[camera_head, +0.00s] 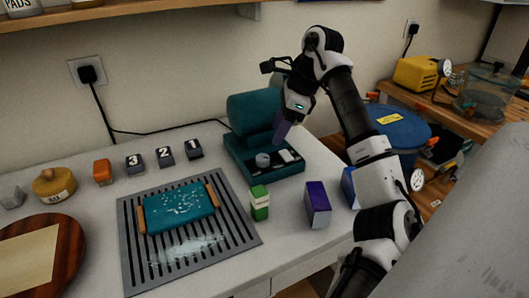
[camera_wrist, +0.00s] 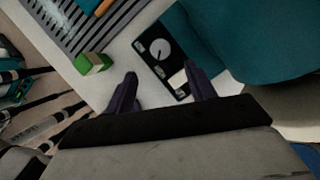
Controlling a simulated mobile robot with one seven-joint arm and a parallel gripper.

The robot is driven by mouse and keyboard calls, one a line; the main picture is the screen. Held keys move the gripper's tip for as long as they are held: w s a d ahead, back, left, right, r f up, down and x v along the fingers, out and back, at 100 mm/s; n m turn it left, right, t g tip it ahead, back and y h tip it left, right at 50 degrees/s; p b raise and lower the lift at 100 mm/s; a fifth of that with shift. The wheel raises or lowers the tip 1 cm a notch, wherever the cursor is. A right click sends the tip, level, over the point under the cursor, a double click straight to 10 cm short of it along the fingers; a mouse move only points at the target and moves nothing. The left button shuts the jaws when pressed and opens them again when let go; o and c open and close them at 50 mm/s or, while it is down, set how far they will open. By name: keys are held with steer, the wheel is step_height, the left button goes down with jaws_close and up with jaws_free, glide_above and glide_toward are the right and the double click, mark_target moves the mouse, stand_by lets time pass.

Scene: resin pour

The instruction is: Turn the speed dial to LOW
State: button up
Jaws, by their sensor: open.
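A teal machine (camera_head: 250,113) with a raised head stands near the wall, right of the table's middle. The round grey speed dial (camera_head: 263,160) sits on the dark panel on its base, beside pale switches (camera_head: 289,156). In the wrist view the dial (camera_wrist: 160,48) shows on the black panel with a pale mark on it; its setting and any labels are too small to read. My gripper (camera_head: 281,132) is above the panel, apart from the dial. In the wrist view my gripper (camera_wrist: 162,84) has its two dark fingers spread and empty, with the dial beyond their tips.
A green-and-white box (camera_head: 260,203), a purple box (camera_head: 317,204) and a blue box (camera_head: 349,187) stand in front of the machine. A grey slotted tray (camera_head: 130,262) bears a teal slab with wooden handles (camera_head: 180,210). Numbered dark blocks (camera_head: 164,156) line the back. A cable runs behind.

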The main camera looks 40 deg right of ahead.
mark_target(263, 157)
steer(key=p+x, duration=0.1)
steer(key=x, duration=0.7)
steer(key=shift+w+a+f, duration=0.15)
steer(key=shift+w+f, duration=0.1)
steer(key=shift+f, duration=0.05)
steer(key=shift+c, duration=0.3)
steer(key=c, duration=0.9)
